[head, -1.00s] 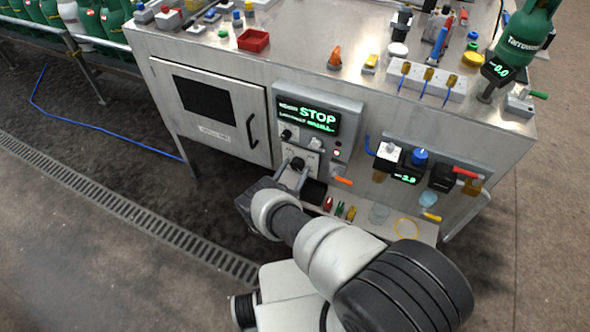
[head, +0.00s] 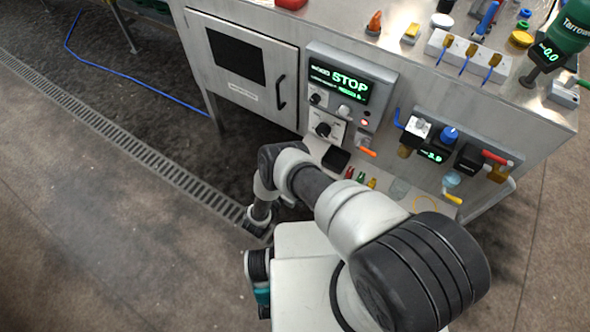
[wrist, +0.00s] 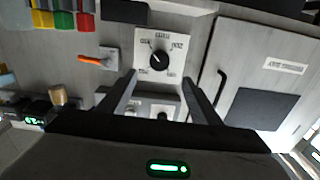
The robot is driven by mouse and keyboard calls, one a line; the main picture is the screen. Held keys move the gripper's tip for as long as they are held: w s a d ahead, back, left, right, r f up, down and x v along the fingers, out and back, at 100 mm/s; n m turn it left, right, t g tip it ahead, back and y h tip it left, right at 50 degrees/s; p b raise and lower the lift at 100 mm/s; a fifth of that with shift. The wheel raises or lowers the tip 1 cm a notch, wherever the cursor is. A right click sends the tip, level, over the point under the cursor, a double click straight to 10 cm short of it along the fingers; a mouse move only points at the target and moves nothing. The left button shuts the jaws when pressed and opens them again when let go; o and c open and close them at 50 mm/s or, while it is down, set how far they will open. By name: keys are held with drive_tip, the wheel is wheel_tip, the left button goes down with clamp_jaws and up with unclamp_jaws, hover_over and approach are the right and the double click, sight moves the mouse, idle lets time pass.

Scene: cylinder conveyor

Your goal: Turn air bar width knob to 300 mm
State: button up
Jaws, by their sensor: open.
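A black round knob (head: 323,129) sits on a white square plate on the front of the metal bench, below the green STOP display. It also shows in the wrist view as a black knob (wrist: 158,60) on a white dial plate (wrist: 172,39), with markings around it too blurred to read surely. My gripper (wrist: 160,74) is open in the wrist view. Its fingers lie apart, with the knob ahead and between their lines, clear of both. In the head view the fingers cannot be made out; my arm is folded low before the bench.
The STOP display (head: 339,80) and two smaller knobs sit above the dial. An orange handle (head: 366,152) is just to its right. A cabinet door (head: 243,70) stands to the left. A gauge block (head: 431,154) and colored valves are to the right. The floor at left is open.

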drive_tip(key=shift+v, duration=1.3)
